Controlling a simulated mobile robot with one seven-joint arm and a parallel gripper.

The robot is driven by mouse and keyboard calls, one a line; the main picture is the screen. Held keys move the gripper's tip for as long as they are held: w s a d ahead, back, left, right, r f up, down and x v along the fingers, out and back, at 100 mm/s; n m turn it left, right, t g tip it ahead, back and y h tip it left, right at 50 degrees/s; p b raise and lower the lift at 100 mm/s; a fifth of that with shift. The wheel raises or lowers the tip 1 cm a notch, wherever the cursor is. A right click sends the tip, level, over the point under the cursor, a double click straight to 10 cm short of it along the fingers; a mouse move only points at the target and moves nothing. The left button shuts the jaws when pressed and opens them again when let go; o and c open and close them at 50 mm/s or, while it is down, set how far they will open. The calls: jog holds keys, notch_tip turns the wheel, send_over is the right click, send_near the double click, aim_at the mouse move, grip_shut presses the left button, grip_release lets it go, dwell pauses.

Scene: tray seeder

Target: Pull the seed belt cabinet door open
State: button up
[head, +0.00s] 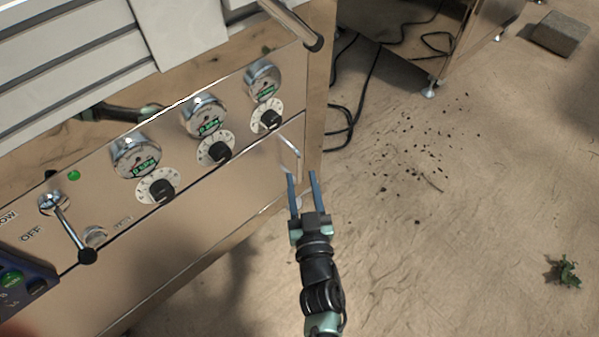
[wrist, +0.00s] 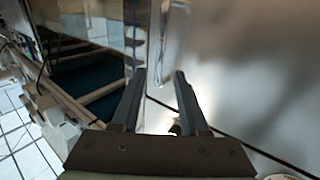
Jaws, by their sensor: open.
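The seed belt cabinet door appears to be the shiny metal panel (head: 225,200) on the machine's front, below the dials. A slim bright handle (head: 287,158) stands near its right end. My gripper (head: 302,175) is open and empty, its two fingertips just below and right of the handle in the head view. In the wrist view, my gripper (wrist: 160,74) points at the metal front, with a bright vertical bar, likely the handle (wrist: 168,45), ahead between the fingertips. I see no contact. The panel looks closed, though its edges are hard to make out.
Gauges (head: 204,118) and dials (head: 216,149) line the panel above. A lever switch (head: 72,230) sticks out at left, and a chrome rail (head: 290,24) at the top.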

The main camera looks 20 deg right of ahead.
aim_at(299, 165)
jog(key=shift+b+x, duration=0.6)
jog(key=shift+x, duration=1.4)
jog(key=shift+c, duration=0.3)
grip_shut()
